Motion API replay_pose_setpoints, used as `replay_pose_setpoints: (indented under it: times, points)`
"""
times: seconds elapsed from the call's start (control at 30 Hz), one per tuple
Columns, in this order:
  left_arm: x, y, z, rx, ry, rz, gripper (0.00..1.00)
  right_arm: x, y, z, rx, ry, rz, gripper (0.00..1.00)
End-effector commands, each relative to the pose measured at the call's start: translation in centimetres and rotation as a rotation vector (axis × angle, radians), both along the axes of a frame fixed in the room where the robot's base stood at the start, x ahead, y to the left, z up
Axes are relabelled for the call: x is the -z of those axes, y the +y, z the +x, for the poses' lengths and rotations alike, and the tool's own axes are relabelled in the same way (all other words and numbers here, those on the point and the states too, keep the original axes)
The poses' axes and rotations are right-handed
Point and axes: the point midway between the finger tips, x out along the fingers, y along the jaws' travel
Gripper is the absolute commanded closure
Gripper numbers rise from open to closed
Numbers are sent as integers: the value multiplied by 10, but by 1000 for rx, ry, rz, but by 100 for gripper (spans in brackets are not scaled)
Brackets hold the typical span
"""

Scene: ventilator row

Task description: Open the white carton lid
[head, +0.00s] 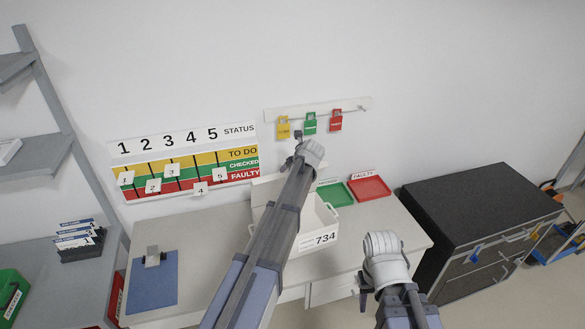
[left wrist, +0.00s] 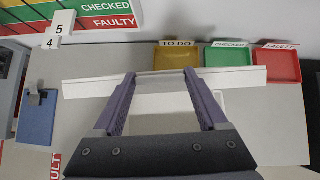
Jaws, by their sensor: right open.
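The white carton (head: 307,248), marked 734, stands on the table, partly hidden behind my left arm. Its lid (head: 264,190) is raised at the carton's back; in the left wrist view the lid (left wrist: 235,78) shows as a wide white strip across the fingertips, with the pale carton interior below it. My left gripper (left wrist: 160,76) has its fingers spread wide at the lid; contact cannot be told. In the head view its fingers are mostly hidden by my arm. My right gripper (head: 363,291) is open and empty, low at the table's front edge, right of the carton.
Yellow (left wrist: 178,57), green (head: 335,194) and red (head: 369,189) trays sit behind the carton. A blue clipboard (head: 150,285) lies at the table's left. A status board (head: 185,160) and a rail of padlocks (head: 310,123) are on the wall. A dark cabinet (head: 480,215) stands right.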

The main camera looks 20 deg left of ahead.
Motion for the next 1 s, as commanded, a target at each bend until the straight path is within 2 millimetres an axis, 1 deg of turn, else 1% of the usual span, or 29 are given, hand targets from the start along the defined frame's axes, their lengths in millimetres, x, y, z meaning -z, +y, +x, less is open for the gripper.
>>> replay_pose_setpoints:
  times: [0.03, 0.2, 0.43, 0.57, 0.77, 1.0]
  points:
    - [0, 1, 0, -1, 0, 1, 19, 0, 0, 0, 0, 0, 0, 53]
    - [0, 0, 0, 0, 0, 0, 0, 0, 0, 0, 0, 0, 0, 53]
    - [0, 0, 0, 0, 1, -1, 0, 0, 0, 0, 0, 0, 0, 53]
    - [-4, -2, -2, 0, 2, -1, 0, -4, 0, 0, 0, 0, 0, 53]
    - [-20, -9, -13, 1, 1, 0, 0, -20, 0, 0, -1, 1, 0, 53]
    - [-49, -26, -33, 1, 2, -1, 0, -49, 0, 0, -4, 2, -1, 53]
